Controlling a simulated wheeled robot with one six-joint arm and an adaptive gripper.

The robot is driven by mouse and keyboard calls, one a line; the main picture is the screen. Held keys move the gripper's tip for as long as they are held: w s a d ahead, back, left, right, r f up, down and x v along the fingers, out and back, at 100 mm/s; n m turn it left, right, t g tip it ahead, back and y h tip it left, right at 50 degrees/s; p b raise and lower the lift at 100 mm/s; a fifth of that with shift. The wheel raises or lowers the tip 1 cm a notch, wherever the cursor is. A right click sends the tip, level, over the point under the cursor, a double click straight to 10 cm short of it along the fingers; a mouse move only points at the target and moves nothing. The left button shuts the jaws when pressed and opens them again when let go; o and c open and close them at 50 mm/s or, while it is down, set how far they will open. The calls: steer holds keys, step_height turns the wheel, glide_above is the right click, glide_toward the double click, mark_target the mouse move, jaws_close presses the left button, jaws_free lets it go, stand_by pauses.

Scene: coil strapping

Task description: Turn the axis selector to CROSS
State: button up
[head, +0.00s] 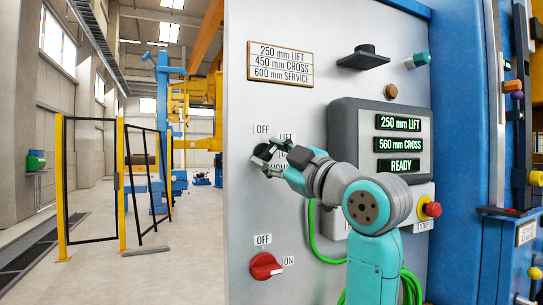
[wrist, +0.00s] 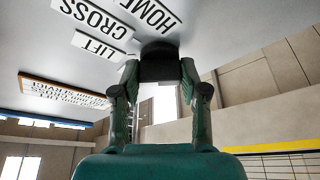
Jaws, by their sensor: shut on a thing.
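The axis selector is a black knob (head: 261,152) on the grey panel, with OFF above it and LIFT and a partly hidden HOME label to its right. In the wrist view the black knob (wrist: 160,64) sits between both fingers, close to the HOME (wrist: 153,14), CROSS (wrist: 88,15) and LIFT (wrist: 100,47) labels. My gripper (head: 268,155) is shut on the knob, seen from the side in the head view. It also shows in the wrist view (wrist: 160,82). I cannot tell which label the knob points to; its face is hidden by the fingers.
A red OFF/ON switch (head: 265,266) is lower on the panel. A display (head: 398,143) reads 250 mm LIFT, 560 mm CROSS, READY. A placard (head: 280,64) lists 250 LIFT, 450 CROSS, 600 SERVICE. A red button (head: 432,209) and green cable (head: 325,245) are near my arm.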

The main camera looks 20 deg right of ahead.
steer(key=shift+m, duration=0.4)
steer(key=m+h, duration=0.1)
steer(key=m, duration=0.1)
steer(key=m+t+h, duration=0.1)
steer(key=m, duration=0.1)
steer(key=shift+a+f+m, duration=0.15)
steer(key=shift+m, duration=0.25)
steer(key=shift+m+t+h, duration=0.3)
steer(key=shift+m+h, duration=0.55)
steer(key=shift+m, duration=0.8)
steer(key=shift+m+t+h, duration=0.3)
steer(key=shift+m+h, duration=0.55)
steer(key=shift+m, duration=0.8)
steer(key=o, duration=1.1)
steer(key=shift+o, duration=0.2)
steer(key=shift+s, duration=0.1)
steer(key=v, duration=1.1)
steer(key=shift+s+f, duration=0.25)
steer(key=shift+s, duration=0.05)
